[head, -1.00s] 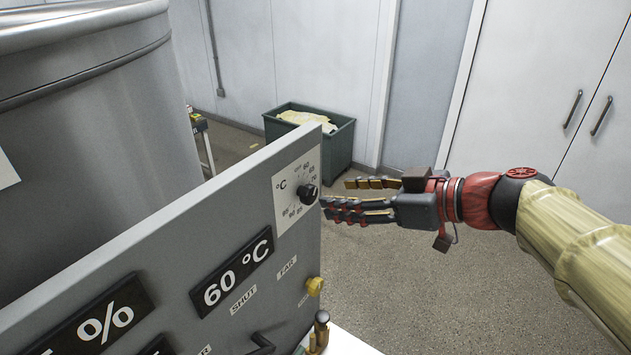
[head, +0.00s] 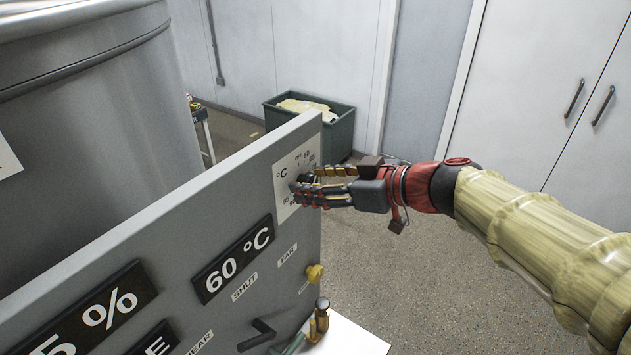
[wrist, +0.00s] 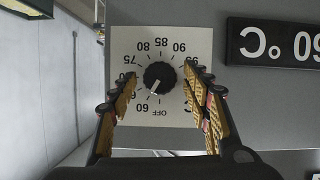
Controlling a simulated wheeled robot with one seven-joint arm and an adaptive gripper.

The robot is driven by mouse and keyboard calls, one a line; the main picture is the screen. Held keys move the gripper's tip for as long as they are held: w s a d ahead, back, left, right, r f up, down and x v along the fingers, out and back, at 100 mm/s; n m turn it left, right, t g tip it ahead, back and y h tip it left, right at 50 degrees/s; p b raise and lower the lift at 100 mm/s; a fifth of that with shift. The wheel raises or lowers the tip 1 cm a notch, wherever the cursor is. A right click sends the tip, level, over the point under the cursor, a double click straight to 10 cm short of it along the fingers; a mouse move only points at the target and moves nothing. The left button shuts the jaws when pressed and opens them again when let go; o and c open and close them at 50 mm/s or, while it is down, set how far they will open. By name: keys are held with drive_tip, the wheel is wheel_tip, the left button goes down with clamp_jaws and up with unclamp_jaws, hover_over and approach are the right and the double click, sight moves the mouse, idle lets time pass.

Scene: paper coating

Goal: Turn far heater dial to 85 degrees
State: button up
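The heater dial (wrist: 159,76) is a round black knob with a white pointer line on a white °C scale plate (wrist: 200,40). The plate appears upside down in the wrist view, and the pointer is near the 60 mark. My gripper (wrist: 161,74) is open, with its fingers on either side of the knob; a gap shows between each finger and the knob. In the head view my gripper (head: 306,182) is in front of the plate at the panel's right end. It partly hides the dial (head: 307,178) and the lower numbers there.
The grey panel (head: 190,225) carries a 60 °C display (head: 233,258), a percent display (head: 90,312), a FAR label (head: 287,254), a yellow knob (head: 315,273) and a black handle (head: 256,336). A green bin (head: 338,130) stands behind. Open floor lies to the right.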

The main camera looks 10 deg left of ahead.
drive_tip(key=shift+c, duration=1.1)
drive_tip(key=c, duration=0.7)
drive_tip(key=shift+c, duration=0.5)
